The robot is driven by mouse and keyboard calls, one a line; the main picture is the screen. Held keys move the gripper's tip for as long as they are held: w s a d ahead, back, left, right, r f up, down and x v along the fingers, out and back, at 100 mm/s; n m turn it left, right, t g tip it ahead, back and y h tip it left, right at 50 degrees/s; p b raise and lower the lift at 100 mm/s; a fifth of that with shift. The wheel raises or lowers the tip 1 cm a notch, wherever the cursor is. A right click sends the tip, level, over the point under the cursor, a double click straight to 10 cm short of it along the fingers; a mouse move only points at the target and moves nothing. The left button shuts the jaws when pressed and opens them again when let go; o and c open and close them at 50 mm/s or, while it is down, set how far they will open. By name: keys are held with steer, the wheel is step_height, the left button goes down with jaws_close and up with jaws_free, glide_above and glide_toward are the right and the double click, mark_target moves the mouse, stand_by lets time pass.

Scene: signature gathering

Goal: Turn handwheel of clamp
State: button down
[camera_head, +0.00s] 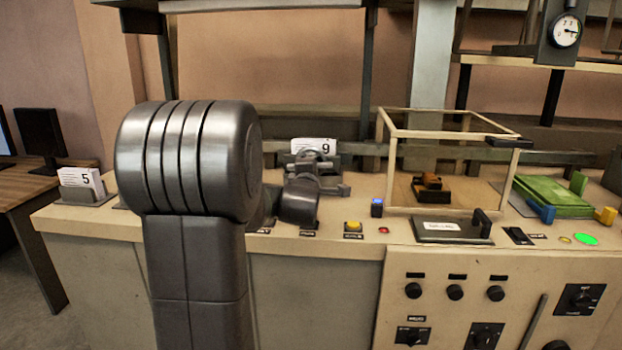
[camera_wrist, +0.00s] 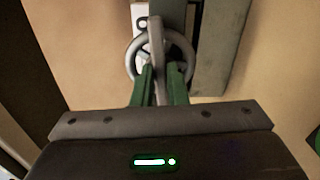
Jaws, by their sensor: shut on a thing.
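The grey handwheel (camera_wrist: 157,48) of the clamp shows at the top middle of the wrist view, as a round rim with a bar across it. My gripper (camera_wrist: 161,78) has its two green fingers on either side of the lower part of that bar and is shut on the handwheel. In the head view my arm reaches over the bench to the clamp area, in front of a card marked 9 (camera_head: 313,146). The handwheel cannot be made out there, as my wrist hides much of that spot.
A frame box (camera_head: 396,160) with an orange and black object (camera_head: 430,187) stands to the right. A card marked 5 (camera_head: 82,181) stands left.

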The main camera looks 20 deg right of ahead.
steer(key=shift+f+m+b, duration=0.15)
steer(key=shift+m+b, duration=0.9)
steer(key=shift+m, duration=1.1)
steer(key=shift+f+m+b, duration=0.15)
steer(key=shift+m+b, duration=0.9)
steer(key=shift+m, duration=1.1)
steer(key=c, duration=1.4)
jaws_free()
steer(key=shift+c, duration=0.2)
steer(key=v, duration=1.3)
steer(key=shift+s+a, duration=0.25)
steer(key=shift+a, duration=0.05)
